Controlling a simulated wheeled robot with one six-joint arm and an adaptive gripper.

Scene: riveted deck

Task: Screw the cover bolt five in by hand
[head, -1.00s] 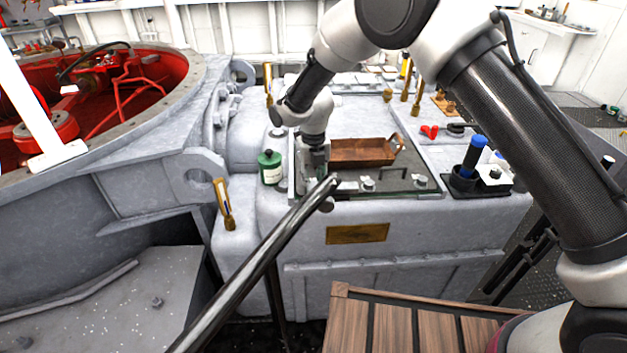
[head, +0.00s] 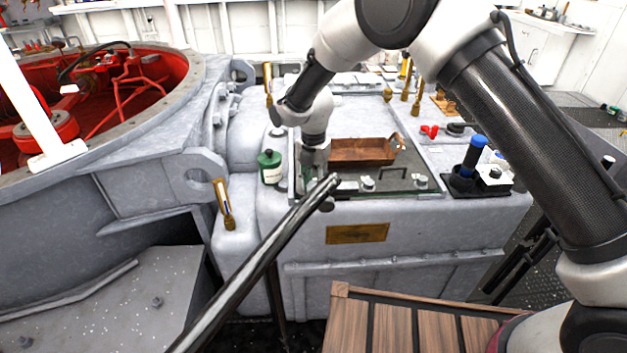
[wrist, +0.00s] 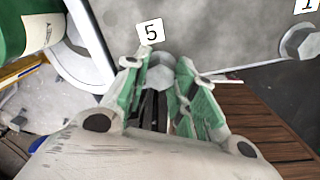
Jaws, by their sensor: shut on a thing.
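In the wrist view my gripper (wrist: 160,88) has its two green-padded fingers closed around a grey bolt head (wrist: 161,72). A white tag reading 5 (wrist: 150,32) lies just beyond it on the grey cover (wrist: 205,30). How deep the bolt sits cannot be told. Another hex bolt (wrist: 300,42) by a tag reading 1 (wrist: 307,5) is at the upper right. In the head view my gripper (head: 308,195) points down at the near left corner of the cover (head: 395,185); its fingertips and the held bolt are hidden there.
A green bottle (head: 269,168) stands just left of my gripper. A wooden tray (head: 360,151) lies on the cover to the right. A dark handrail (head: 265,245) crosses in front. A blue-topped cylinder (head: 473,155) stands farther right. Wooden slats (head: 400,330) lie below.

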